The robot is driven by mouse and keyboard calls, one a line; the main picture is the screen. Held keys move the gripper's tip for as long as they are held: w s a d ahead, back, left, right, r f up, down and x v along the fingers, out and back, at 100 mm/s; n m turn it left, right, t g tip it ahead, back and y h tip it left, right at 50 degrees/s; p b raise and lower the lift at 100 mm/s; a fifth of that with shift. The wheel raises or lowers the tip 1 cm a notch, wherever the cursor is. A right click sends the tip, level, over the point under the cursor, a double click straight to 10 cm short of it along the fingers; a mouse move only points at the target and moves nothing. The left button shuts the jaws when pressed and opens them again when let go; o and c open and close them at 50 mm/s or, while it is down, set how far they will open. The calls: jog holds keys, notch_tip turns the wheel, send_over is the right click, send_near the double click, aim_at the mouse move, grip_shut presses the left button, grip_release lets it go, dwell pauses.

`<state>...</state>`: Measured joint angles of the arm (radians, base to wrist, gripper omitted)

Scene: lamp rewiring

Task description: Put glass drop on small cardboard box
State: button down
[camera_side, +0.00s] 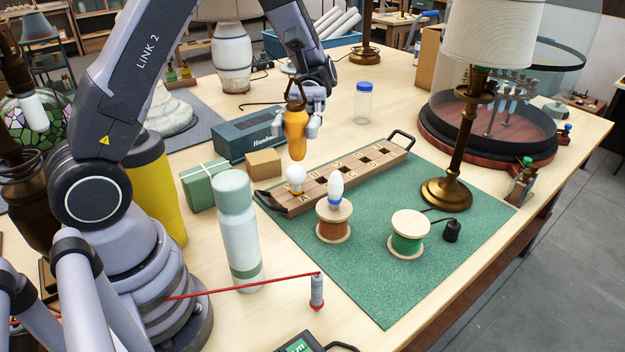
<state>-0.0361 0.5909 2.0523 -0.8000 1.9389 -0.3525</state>
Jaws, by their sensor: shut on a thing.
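An amber glass drop (295,134) with a dark hook at its top hangs upright in the air. My gripper (305,108) is shut on it near its upper part, and the drop hides some of the fingers. The small cardboard box (264,164) is plain brown and stands on the table, below and to the left of the drop in the picture.
A dark teal box (248,135) stands behind the cardboard box, and a green tied box (204,186) stands left of it. A wooden tray (382,163) with a bulb (296,178) lies to the right. Spools, a bottle (238,235) and a brass lamp (459,150) stand nearby.

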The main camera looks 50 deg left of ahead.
jog(key=s+a+f+m+g+y, duration=0.1)
jog(key=s+a+m+g+y, duration=0.1)
jog(key=a+m+y, duration=0.55)
jog(key=s+a+f+m+g+y, duration=0.15)
jog(key=a+m+y, duration=0.25)
jog(key=a+y, duration=0.6)
jog(key=w+a+r+m+t+y, duration=0.5)
jog(key=a+r+y, duration=0.15)
jog(key=a, duration=0.25)
jog(key=w+a+r+m+t+y, duration=0.5)
jog(key=a+r+m, duration=0.1)
jog(key=a+r, duration=0.2)
send_over(263, 156)
notch_tip(263, 156, down, 37)
jog(key=shift+a+r, duration=0.1)
jog(key=shift+f, duration=1.45)
